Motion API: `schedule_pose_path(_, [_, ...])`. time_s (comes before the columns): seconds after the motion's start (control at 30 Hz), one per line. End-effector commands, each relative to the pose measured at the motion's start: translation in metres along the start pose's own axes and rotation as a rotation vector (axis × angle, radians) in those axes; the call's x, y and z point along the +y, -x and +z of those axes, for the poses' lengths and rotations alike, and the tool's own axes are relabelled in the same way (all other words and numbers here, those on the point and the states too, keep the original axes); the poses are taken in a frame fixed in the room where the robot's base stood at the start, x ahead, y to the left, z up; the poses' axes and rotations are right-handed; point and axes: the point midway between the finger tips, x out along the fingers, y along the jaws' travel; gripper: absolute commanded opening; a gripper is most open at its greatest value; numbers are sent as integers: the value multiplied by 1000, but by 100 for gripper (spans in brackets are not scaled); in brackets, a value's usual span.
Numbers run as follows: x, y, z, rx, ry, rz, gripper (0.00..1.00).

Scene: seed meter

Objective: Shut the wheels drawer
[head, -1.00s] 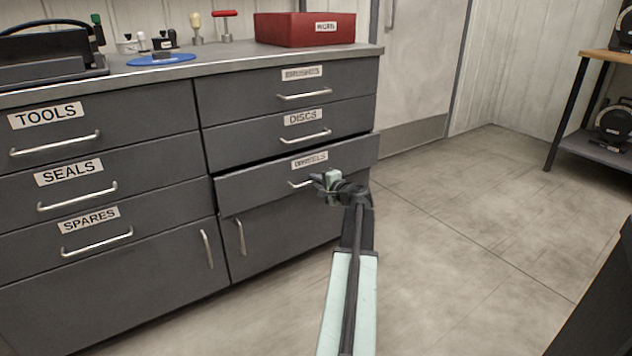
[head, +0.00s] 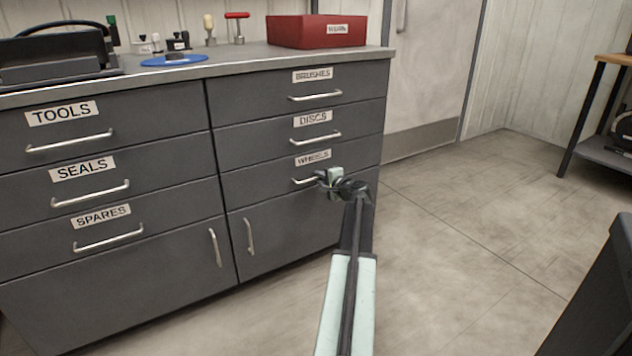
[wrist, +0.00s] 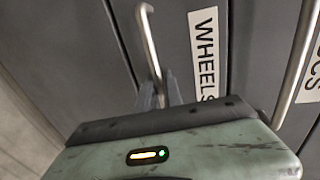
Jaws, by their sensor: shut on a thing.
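The wheels drawer (head: 265,181) is the third one down in the right column, under the discs drawer. Its front now looks flush with the drawers above it, with no gap showing. Its label (wrist: 206,50) and metal bar handle (wrist: 148,42) show in the wrist view. My gripper (head: 326,179) is at the handle, with its fingers (wrist: 160,95) shut on the handle's lower part in the wrist view. The gripper body hides part of the handle in the head view.
The brushes drawer (head: 280,98) and discs drawer (head: 262,138) above look shut. A cupboard door (head: 285,238) is below. A red box (head: 318,32) stands on the worktop. Open floor (head: 450,215) lies to the right, with a dark object (head: 590,300) at the lower right.

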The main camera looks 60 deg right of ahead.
Motion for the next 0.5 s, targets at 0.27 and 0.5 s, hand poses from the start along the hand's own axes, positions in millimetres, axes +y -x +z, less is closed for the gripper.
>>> schedule_pose_path(0.27, [-2,-1,-1,0,-4,-5,20])
schedule_pose_path(0.5, [-2,6,-4,1,-5,-4,20])
